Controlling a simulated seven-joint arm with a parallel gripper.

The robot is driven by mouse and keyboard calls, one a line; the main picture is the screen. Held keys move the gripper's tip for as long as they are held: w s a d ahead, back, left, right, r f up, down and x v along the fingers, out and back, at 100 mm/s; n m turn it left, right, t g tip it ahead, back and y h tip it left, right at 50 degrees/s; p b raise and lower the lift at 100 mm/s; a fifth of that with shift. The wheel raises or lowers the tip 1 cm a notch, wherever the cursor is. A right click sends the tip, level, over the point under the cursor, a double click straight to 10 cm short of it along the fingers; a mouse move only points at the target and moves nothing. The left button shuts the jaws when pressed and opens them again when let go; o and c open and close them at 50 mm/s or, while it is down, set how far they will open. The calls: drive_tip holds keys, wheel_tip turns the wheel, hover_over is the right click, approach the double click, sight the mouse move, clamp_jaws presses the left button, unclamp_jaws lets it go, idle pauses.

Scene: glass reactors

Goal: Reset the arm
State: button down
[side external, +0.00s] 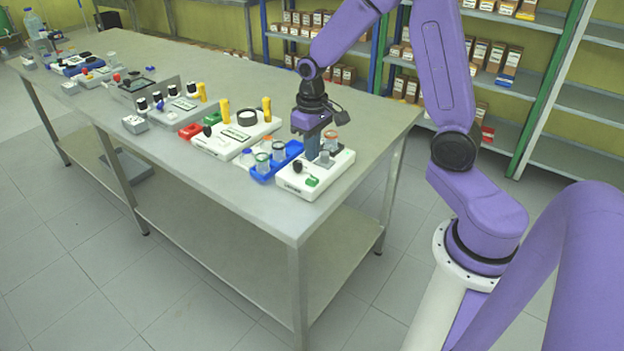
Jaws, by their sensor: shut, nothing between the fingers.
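My purple arm reaches from the right over the metal table. My gripper (312,150) points down, shut and empty, at the white device (292,184) near the table's right end. Its fingertips are close to the small glass vessels on top of the device; I cannot tell if they touch. One vessel with an orange-red rim (331,138) stands just right of the fingers. The white device has a black knob and a green switch on its front.
A blue rack (262,176) with several small vessels stands left of the device. Further left are a white balance-like unit (215,150) with yellow-handled tools, red and green blocks, and more instruments. Shelves (500,75) with boxes stand behind. The table's front right corner (298,232) is bare.

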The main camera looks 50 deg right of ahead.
drive_tip(key=s+a+r+n, duration=0.2)
drive_tip(key=s+a+n, duration=0.1)
drive_tip(key=s, duration=0.5)
drive_tip(key=s+a+r+n, duration=0.2)
drive_tip(key=s+a+n, duration=0.2)
drive_tip(key=s, duration=0.4)
drive_tip(key=s+a+r+n, duration=0.3)
drive_tip(key=s+a+n, duration=0.1)
drive_tip(key=s, duration=0.4)
drive_tip(key=shift+s+n, duration=0.4)
drive_tip(key=shift+n, duration=0.4)
